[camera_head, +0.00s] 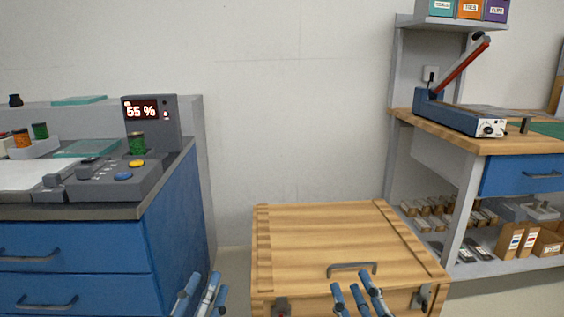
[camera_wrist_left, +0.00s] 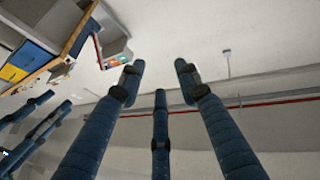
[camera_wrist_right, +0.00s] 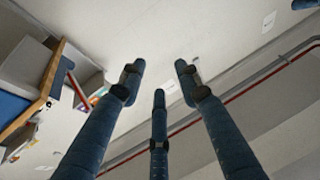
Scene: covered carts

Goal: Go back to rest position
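My left gripper (camera_head: 203,296) shows at the bottom edge of the head view, in front of the blue cabinet's right side. Its blue fingers stand apart with nothing between them, as the left wrist view (camera_wrist_left: 158,85) also shows. My right gripper (camera_head: 357,299) is at the bottom edge in front of the wooden crate. Its fingers are also apart and empty in the right wrist view (camera_wrist_right: 158,85). Both grippers point upward, and the wrist views look toward the wall and ceiling.
A closed wooden crate (camera_head: 320,240) with a metal handle stands at the centre. A blue cabinet (camera_head: 75,240) with a control box and display (camera_head: 152,122) is on the left. The wall behind is bare.

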